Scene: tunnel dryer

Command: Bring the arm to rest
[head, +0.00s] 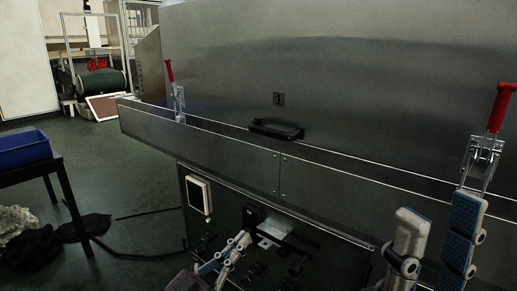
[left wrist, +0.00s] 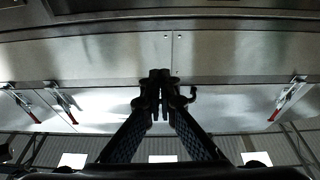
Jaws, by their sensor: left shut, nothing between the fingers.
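My left gripper (head: 246,239) is low in the middle of the head view, in front of the dark lower panel. In the left wrist view its fingers (left wrist: 160,76) meet at the tips, with nothing seen between them. My right gripper (head: 440,205) is at the lower right, its two blue-padded fingers apart and empty. In the picture, one finger overlaps the lower part of the right toggle clamp (head: 483,150); I cannot tell whether they touch.
The dryer's steel door (head: 350,80) has a black handle (head: 275,129) and a number 1 plate. A left toggle clamp (head: 178,100) has its red handle up. A steel ledge (head: 200,142) juts out below.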

